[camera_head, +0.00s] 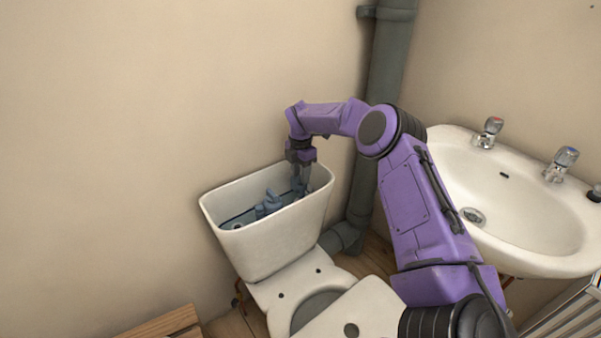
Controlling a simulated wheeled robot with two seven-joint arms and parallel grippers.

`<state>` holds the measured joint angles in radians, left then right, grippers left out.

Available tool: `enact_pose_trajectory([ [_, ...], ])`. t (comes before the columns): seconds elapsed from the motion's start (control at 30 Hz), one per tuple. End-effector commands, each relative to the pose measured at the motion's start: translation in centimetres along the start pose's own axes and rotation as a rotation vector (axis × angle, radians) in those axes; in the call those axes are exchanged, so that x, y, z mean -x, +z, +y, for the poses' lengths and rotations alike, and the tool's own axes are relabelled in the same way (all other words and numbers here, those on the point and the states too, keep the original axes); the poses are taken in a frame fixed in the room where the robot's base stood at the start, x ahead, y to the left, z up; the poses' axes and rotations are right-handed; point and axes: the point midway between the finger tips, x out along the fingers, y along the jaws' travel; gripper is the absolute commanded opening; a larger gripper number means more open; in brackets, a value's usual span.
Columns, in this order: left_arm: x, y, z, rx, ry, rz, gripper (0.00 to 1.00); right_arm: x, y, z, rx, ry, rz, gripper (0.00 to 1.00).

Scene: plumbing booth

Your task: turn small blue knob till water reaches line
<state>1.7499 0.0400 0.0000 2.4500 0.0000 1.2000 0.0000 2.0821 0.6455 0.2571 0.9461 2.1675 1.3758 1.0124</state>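The open toilet cistern (265,245) is white and stands against the wall with its lid off. Inside it are blue-grey fittings (268,203). The small blue knob cannot be told apart from these fittings at this size. Dark water seems to show low in the cistern; I cannot make out a line. My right gripper (301,180) points down into the right end of the cistern, beside the fittings. Its fingertips are small and partly hidden, so its opening and any contact are unclear. My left gripper is not in the view.
A white washbasin (540,262) with two taps stands at the right. A grey waste pipe (388,62) runs down the corner behind my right arm. The toilet bowl (312,308) is below the cistern, and a wooden piece (165,325) lies at bottom left.

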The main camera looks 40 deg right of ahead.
Motion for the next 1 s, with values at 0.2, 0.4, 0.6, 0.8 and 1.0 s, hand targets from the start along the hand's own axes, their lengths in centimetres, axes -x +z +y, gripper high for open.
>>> enact_pose_trajectory([
  [0.2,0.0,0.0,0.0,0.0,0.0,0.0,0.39,0.0,0.0,0.0,0.001,0.0,0.0,0.0],
  [0.4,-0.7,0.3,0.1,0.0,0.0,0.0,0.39,-0.3,0.0,-0.1,0.077,0.001,0.005,0.0],
  [0.6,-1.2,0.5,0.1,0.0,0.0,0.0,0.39,-0.1,0.0,-0.2,0.311,0.0,0.004,0.0],
  [0.8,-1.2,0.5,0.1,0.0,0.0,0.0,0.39,0.1,0.0,-0.2,0.353,0.0,0.001,0.0],
  [1.0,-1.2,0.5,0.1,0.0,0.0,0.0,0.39,0.1,0.0,-0.2,0.351,0.0,0.001,0.33],
])
